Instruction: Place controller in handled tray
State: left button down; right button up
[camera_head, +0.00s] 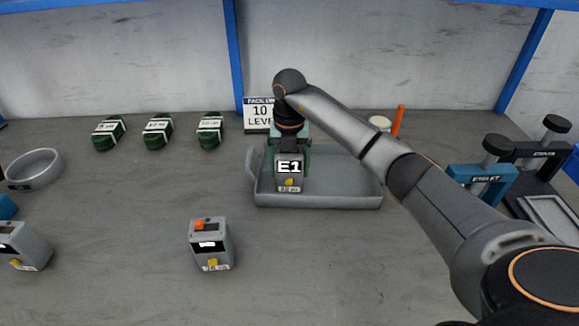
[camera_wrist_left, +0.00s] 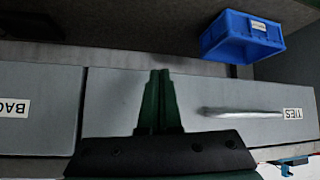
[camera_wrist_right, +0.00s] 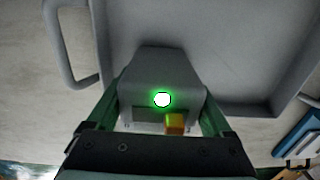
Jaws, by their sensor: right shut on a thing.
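My right gripper (camera_head: 289,143) points down over the left part of the grey handled tray (camera_head: 345,183), shut on a grey controller (camera_head: 290,186) with an E1 display and a yellow button. In the right wrist view, this controller (camera_wrist_right: 163,80) sits between the green fingers, with a green light glowing on it; the tray (camera_wrist_right: 225,40) and its handle (camera_wrist_right: 62,55) lie beyond. I cannot tell whether the controller touches the tray floor. My left gripper (camera_wrist_left: 159,100) shows only in the left wrist view, fingers together and empty, before grey drawers.
Another grey controller (camera_head: 211,245) stands front centre, and one (camera_head: 22,247) at the left edge. Several green packs (camera_head: 158,132) and a sign (camera_head: 258,115) stand behind. Teal (camera_head: 485,178) and black presses stand right. A round grey dish (camera_head: 34,170) lies left.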

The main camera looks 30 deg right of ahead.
jog(key=o, duration=1)
jog(key=shift+o, duration=1.2)
notch_tip(320, 180, up, 11)
jog(key=shift+r+p, duration=0.1)
jog(key=shift+p, duration=0.65)
jog(key=shift+r, duration=0.5)
